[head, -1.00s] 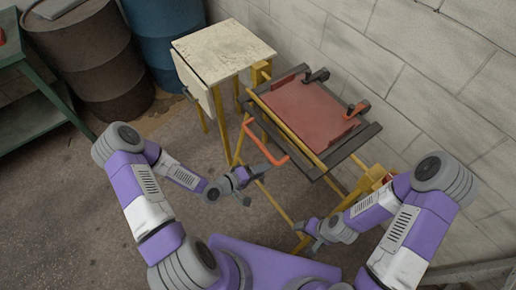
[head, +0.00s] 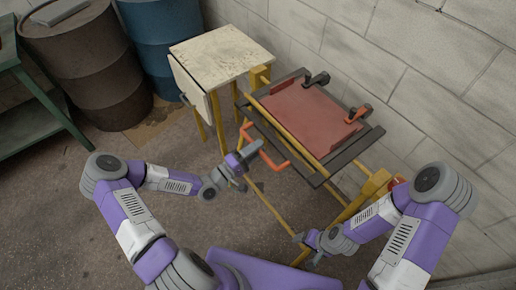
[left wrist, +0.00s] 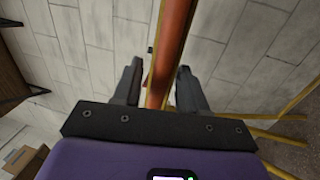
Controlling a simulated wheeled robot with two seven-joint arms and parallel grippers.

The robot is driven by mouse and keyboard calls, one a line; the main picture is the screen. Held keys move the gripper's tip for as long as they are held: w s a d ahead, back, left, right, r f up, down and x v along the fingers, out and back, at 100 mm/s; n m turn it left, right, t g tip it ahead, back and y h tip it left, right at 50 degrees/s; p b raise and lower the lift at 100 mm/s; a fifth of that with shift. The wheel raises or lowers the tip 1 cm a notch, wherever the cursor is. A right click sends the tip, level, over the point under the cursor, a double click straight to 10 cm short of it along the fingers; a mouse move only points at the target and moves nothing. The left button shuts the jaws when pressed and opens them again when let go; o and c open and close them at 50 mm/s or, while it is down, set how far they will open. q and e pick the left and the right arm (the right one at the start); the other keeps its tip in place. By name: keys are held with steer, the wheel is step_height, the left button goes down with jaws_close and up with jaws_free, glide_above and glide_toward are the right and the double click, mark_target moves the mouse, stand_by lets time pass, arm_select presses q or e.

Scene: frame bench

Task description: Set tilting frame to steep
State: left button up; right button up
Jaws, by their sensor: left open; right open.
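The tilting frame has a reddish panel (head: 305,117) between dark rails on a yellow stand (head: 284,209). The panel faces up; its exact tilt is hard to judge. An orange handle (head: 270,164) sticks out from its near left edge. My left gripper (head: 257,166) is open at the handle. In the left wrist view the orange handle bar (left wrist: 173,50) runs between the spread fingers (left wrist: 159,88), which are apart from it at both sides. My right gripper (head: 304,248) is open and empty, low beside the stand, below the frame's near end.
A small table (head: 222,55) with a worn pale top stands left of the frame. A green bench (head: 40,110) is at far left. A block wall (head: 430,90) closes the right side.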

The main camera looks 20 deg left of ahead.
arm_select(q)
steer(key=shift+w+d, duration=0.2)
steer(key=shift+w, duration=0.05)
jaws_close()
stand_by(0.3)
